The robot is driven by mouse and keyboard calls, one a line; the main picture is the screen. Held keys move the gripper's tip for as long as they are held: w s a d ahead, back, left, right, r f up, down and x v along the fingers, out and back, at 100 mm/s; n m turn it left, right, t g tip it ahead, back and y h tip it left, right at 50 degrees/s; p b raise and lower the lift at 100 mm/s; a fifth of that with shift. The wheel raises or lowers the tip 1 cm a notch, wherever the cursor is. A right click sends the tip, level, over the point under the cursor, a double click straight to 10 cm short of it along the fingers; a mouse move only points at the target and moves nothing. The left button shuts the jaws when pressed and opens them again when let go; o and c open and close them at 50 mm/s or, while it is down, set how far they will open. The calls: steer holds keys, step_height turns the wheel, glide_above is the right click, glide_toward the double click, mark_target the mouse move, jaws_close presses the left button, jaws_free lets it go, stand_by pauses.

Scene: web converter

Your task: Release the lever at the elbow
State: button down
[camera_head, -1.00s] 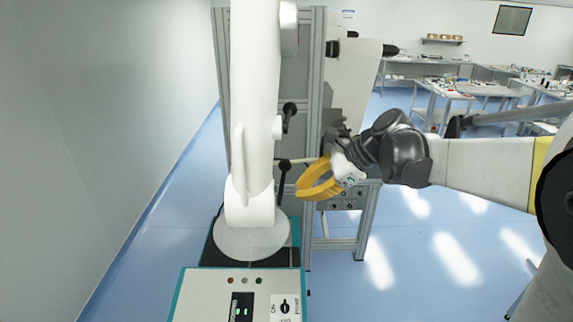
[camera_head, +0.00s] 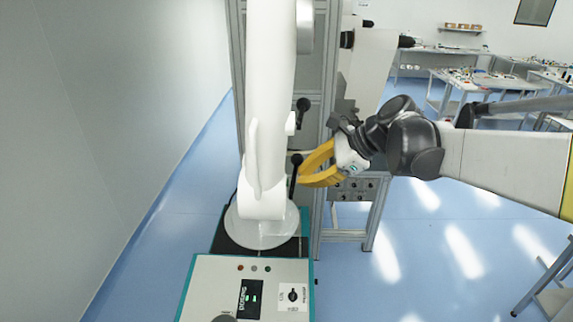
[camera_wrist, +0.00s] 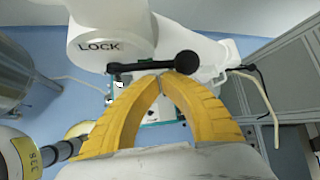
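A white jointed arm (camera_head: 268,110) stands upright on a round base. A black lever with a ball end (camera_head: 295,172) sits at its lower joint, roughly upright in the head view. In the wrist view this black lever (camera_wrist: 140,66) lies across the picture, beside a white round cap marked LOCK (camera_wrist: 98,46). My yellow gripper (camera_head: 303,182) is right beside the lever in the head view. In the wrist view my fingertips (camera_wrist: 161,76) nearly meet, just below the lever, with nothing seen between them. Whether they touch the lever I cannot tell.
A second black lever (camera_head: 302,110) sits higher on the white arm. A control box (camera_head: 215,275) with a display stands in front of the base. A metal frame (camera_head: 372,215) stands behind. A wall is at left, and blue floor at right is mostly open.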

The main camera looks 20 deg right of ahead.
steer(key=shift+s+r+n+t+b, duration=0.15)
steer(key=shift+r+n+t+b, duration=0.25)
steer(key=shift+t, duration=0.4)
steer(key=s+r+n+t+b, duration=0.1)
steer(key=n+t, duration=0.1)
steer(key=s+a+r+n+t+b, duration=0.1)
steer(key=t+b, duration=0.1)
steer(key=t, duration=0.1)
steer(key=s+r+n+t+b, duration=0.1)
steer(key=s+n+t+b, duration=0.1)
steer(key=t, duration=0.1)
steer(key=shift+a+r+n, duration=0.2)
steer(key=shift+r+n, duration=0.1)
steer(key=shift+r, duration=0.05)
stand_by(0.9)
steer(key=shift+s, duration=0.2)
stand_by(1.7)
steer(key=shift+w, duration=0.1)
